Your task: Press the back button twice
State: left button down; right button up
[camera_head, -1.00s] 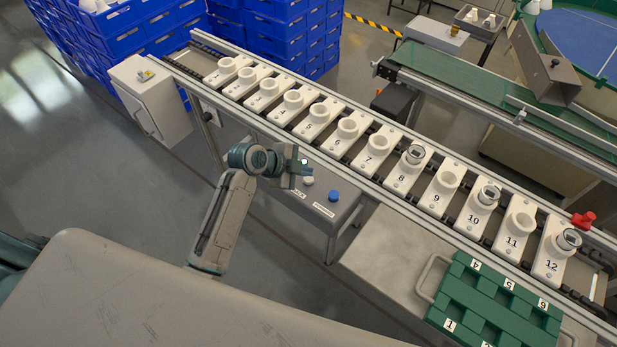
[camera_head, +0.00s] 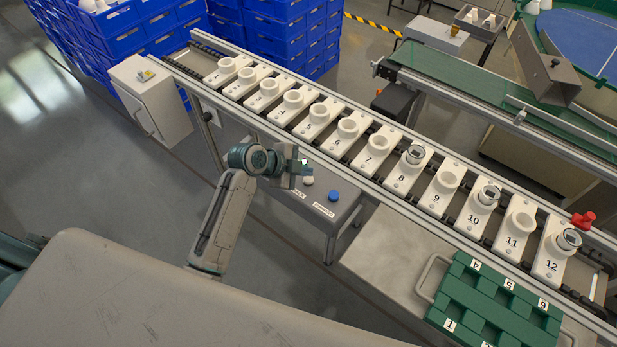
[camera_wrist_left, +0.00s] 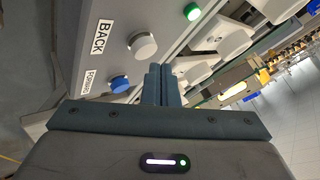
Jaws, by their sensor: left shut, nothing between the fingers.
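The back button is a round white-grey knob (camera_wrist_left: 143,46) beside the BACK label (camera_wrist_left: 98,39) in the left wrist view. In the head view the white button (camera_head: 308,181) shows just right of my left gripper (camera_head: 303,172). The left gripper is shut and empty. Its fingertips (camera_wrist_left: 162,70) show close to the white button in the left wrist view; I cannot tell whether they touch it. A blue button (camera_wrist_left: 120,84) with a second label sits beside it, also seen in the head view (camera_head: 333,196). My right gripper is not in view.
A green button or lamp (camera_wrist_left: 192,12) is above the panel. The conveyor (camera_head: 400,195) with numbered white sockets runs behind the panel; a few hold round metering pieces. A green tray (camera_head: 497,310) lies on the bench at lower right. A grey box (camera_head: 152,100) stands left.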

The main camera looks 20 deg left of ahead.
aim_at(305, 180)
pick_arm(q)
jog(key=shift+f, duration=0.15)
jog(key=shift+f, duration=0.3)
jog(key=shift+f+b, duration=0.5)
jog(key=shift+b, duration=0.05)
dwell(0.5)
dwell(0.3)
jog(key=shift+r+p, duration=0.85)
jog(key=shift+r, duration=0.2)
jog(key=shift+r+p, duration=0.25)
jog(key=shift+p, duration=0.05)
notch_tip(305, 180, up, 4)
jog(key=p, duration=0.3)
jog(key=shift+r+p, duration=0.2)
jog(key=shift+p, duration=0.15)
